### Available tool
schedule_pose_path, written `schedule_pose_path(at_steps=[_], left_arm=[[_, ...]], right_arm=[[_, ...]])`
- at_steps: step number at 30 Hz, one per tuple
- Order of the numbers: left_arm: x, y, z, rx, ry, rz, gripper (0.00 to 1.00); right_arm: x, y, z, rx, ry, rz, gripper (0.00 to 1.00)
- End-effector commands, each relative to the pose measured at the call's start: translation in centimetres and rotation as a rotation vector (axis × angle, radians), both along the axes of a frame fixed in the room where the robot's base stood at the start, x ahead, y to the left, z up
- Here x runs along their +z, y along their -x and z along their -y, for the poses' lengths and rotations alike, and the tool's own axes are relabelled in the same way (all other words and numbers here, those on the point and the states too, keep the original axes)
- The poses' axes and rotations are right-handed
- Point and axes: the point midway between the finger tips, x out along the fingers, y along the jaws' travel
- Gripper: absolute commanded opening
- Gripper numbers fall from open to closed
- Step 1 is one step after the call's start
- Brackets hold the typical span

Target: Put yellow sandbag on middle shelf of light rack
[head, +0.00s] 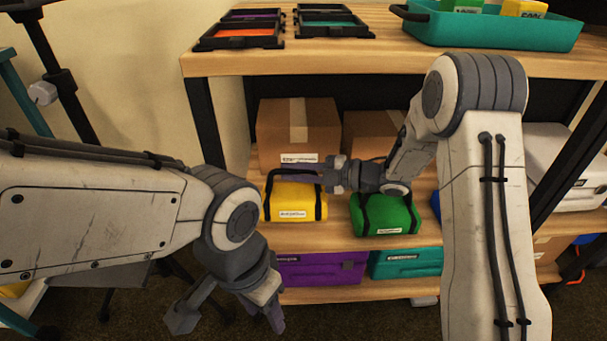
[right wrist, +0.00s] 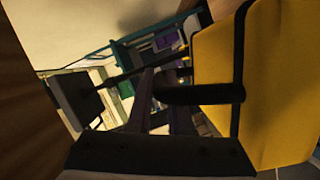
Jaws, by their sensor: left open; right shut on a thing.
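The yellow sandbag (head: 295,204) with black straps is at the left end of the middle shelf (head: 335,236) of the wooden rack, left of a green sandbag. It looks upright and at board level; whether its base bears fully on the board is hard to tell. My right gripper (head: 312,177) reaches in from the right and is shut on the yellow sandbag's black handle. In the right wrist view the yellow sandbag (right wrist: 282,85) fills the right side, with the dark handle at the fingers. My left gripper (head: 228,308) is open and empty, low in front of the rack.
The green sandbag (head: 385,216) stands close on the right. Cardboard boxes (head: 298,128) stand behind. Purple (head: 320,270) and teal (head: 405,263) cases are on the shelf below. A teal tray (head: 490,32) and dark frames (head: 240,36) are on top. A black stand (head: 62,80) is at left.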

Motion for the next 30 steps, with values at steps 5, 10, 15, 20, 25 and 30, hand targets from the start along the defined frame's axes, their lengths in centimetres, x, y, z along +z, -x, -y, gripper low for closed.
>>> schedule_pose_path(at_steps=[5, 10, 15, 20, 25, 30], left_arm=[[-1.0, 0.0, 0.0, 0.000, 0.000, 0.000, 0.50], [-2.6, 0.0, 0.0, 0.000, 0.000, 0.000, 0.50], [-2.7, 0.0, 0.0, 0.000, 0.000, 0.000, 0.50], [-2.7, 0.0, 0.0, 0.000, 0.000, 0.000, 0.50], [-2.7, 0.0, 0.0, 0.000, 0.000, 0.000, 0.50], [-2.6, 0.0, 0.0, 0.000, 0.000, 0.000, 0.50]], right_arm=[[-1.1, -0.1, 0.0, 0.000, -0.005, 0.004, 0.00], [-3.4, -0.1, 0.0, 0.000, -0.005, 0.004, 0.00], [-4.0, 0.0, 0.0, 0.000, -0.001, 0.001, 0.00], [-4.5, 0.2, -0.1, 0.001, 0.007, -0.009, 0.34], [-4.3, 0.1, 0.0, 0.000, 0.005, -0.006, 0.48], [-4.2, 0.0, 0.0, -0.001, 0.003, -0.003, 0.48]])
